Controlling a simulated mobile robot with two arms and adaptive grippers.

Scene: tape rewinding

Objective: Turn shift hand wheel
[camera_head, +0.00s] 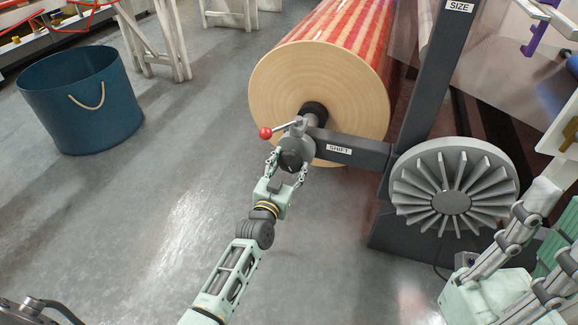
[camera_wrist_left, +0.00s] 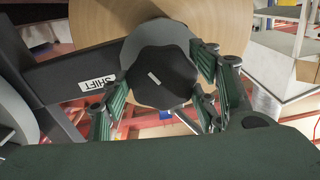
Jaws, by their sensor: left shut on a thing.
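The shift hand wheel (camera_head: 296,152) is a small dark lobed knob at the left end of the grey arm labelled SHIFT (camera_head: 350,150). My left gripper (camera_head: 288,164) comes from below and is shut on the wheel, one finger on each side. In the left wrist view the dark wheel (camera_wrist_left: 160,75) sits between the green finger pads (camera_wrist_left: 160,108), with the SHIFT label to its left. My right gripper (camera_head: 515,255) is at the lower right, apart from the shift wheel; its jaw opening is unclear.
A red-knobbed lever (camera_head: 266,133) sticks out just above the wheel. A large striped roll (camera_head: 320,90) is behind it. A finned grey wheel (camera_head: 452,185) and the SIZE post (camera_head: 432,80) stand to the right. A blue bucket (camera_head: 80,100) is at left; the floor between is clear.

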